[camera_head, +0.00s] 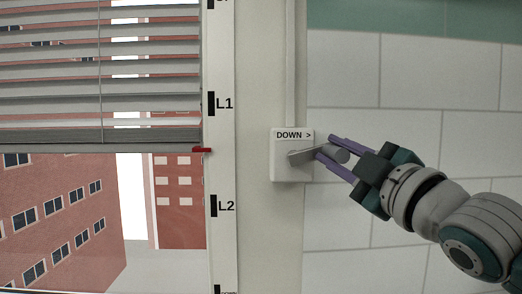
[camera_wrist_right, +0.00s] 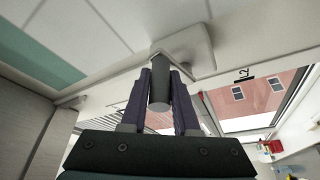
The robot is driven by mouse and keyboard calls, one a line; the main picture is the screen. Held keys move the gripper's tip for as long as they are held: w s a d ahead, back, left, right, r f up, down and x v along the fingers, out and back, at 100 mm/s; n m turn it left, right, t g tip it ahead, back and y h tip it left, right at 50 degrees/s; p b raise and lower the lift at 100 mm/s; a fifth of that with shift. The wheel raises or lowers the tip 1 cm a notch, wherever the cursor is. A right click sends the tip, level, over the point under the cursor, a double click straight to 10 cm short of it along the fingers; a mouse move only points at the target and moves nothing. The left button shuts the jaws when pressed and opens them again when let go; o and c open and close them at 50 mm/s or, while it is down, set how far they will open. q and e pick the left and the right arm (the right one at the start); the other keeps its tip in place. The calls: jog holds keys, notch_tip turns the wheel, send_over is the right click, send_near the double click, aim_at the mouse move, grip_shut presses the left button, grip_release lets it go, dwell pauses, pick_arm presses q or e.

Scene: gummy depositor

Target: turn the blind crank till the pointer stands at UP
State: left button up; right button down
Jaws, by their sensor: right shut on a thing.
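The blind crank (camera_head: 301,157) sits on a white wall box (camera_head: 280,172) marked "DOWN >". My right gripper (camera_head: 336,154) is shut on the crank's handle, and the crank arm points right from its hub. The grey handle (camera_wrist_right: 159,90) shows between the purple fingers in the right wrist view. The red pointer (camera_head: 202,150) is at the blind's bottom edge, between the L1 mark (camera_head: 211,103) and the L2 mark (camera_head: 214,206). The blind (camera_head: 100,100) covers the upper window. A mark above L1 is cut off by the top edge. My left gripper is not in view.
The scale strip (camera_head: 222,60) runs down the window frame, with another mark cut off at the bottom. White wall tiles (camera_head: 420,75) lie to the right of the box. The wall around the box looks clear.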

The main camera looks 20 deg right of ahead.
jog(key=shift+d+r, duration=0.1)
jog(key=shift+d, duration=0.1)
jog(key=shift+r, duration=0.1)
jog(key=shift+w+a+r+p, duration=0.1)
jog(key=shift+a+r+p, duration=0.2)
jog(key=shift+r+p, duration=0.3)
jog(key=shift+w+a+r+p, duration=0.1)
jog(key=shift+a+r+p, duration=0.15)
jog(key=shift+r+p, duration=0.25)
jog(key=shift+a, duration=0.1)
jog(key=shift+w+a+r+p, duration=0.1)
jog(key=shift+a+r+p, duration=0.1)
jog(key=shift+a+r, duration=0.35)
jog(key=shift+w+a+r+p, duration=0.1)
jog(key=shift+a+r+p, duration=0.2)
jog(key=shift+a, duration=0.5)
